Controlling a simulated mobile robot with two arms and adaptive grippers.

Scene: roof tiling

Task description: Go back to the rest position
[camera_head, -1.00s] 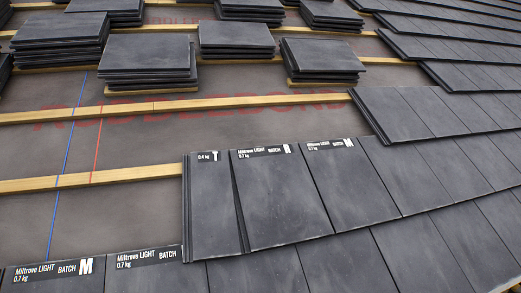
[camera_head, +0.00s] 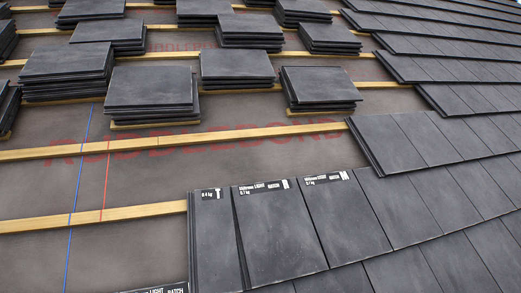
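Neither of my grippers shows in the head view, and none of my arms is in sight. A narrow dark tile (camera_head: 216,240) marked 0.4 kg lies at the left end of a laid row. A wider labelled tile (camera_head: 278,232) marked 0.7 kg lies to its right, with a thin dark gap line between them. Another labelled tile (camera_head: 345,220) lies right of that one. The left end of the row rests by a wooden batten (camera_head: 95,220).
Several stacks of dark tiles (camera_head: 152,88) stand on the upper battens. Laid tiles (camera_head: 440,85) cover the right side. Bare grey underlay (camera_head: 135,180) with blue (camera_head: 76,190) and red (camera_head: 106,180) lines is free at left. A lower labelled tile (camera_head: 165,289) is cut off at the bottom edge.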

